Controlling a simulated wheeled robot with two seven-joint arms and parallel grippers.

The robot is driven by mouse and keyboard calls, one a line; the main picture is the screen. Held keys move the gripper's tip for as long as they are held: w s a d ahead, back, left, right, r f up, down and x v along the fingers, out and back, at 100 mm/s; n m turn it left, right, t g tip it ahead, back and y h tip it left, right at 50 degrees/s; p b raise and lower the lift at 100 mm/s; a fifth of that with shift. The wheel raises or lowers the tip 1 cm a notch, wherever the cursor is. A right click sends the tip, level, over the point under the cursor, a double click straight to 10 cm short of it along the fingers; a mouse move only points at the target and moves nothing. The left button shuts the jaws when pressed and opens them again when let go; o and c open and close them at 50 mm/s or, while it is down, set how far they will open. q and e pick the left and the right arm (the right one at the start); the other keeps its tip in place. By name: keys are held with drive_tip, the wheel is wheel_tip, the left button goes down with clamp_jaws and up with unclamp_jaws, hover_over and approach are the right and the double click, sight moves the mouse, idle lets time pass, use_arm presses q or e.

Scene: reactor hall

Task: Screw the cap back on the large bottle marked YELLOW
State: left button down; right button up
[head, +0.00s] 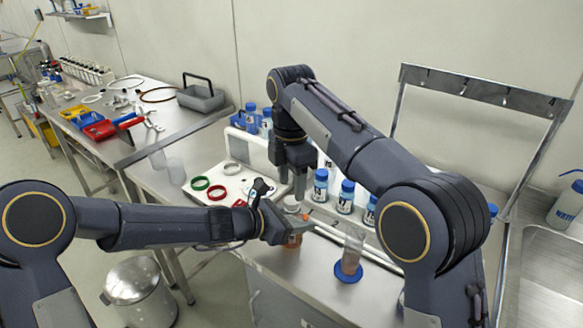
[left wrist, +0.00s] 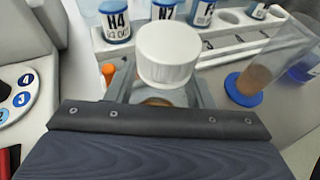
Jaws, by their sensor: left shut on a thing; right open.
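A bottle with amber contents (head: 292,241) stands at the front of the bench in the head view; I cannot read its marking. My left gripper (head: 287,222) is shut around its upper part. A white ribbed cap (left wrist: 167,53) sits above the bottle mouth in the left wrist view, looking roughly level; whether it is threaded on cannot be told. The cap also shows in the head view (head: 291,203). My right gripper (head: 295,178) is open, pointing down just above the cap and apart from it. The left gripper hides much of the bottle.
Blue-capped bottles (head: 346,197) stand in a white rack behind. A cylinder with brown contents on a blue foot (head: 349,262) stands close on the right. A white panel with coloured rings (head: 217,190) lies to the left. An orange-tipped item (left wrist: 107,72) is near the left finger.

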sight(291, 200)
drive_tip(key=shift+f, duration=2)
drive_tip(key=c, duration=1)
drive_tip(key=m, duration=0.4)
drive_tip(key=shift+m, duration=0.3)
drive_tip(key=m, duration=0.5)
drive_tip(key=o, duration=1.1)
drive_tip(key=shift+c, duration=0.2)
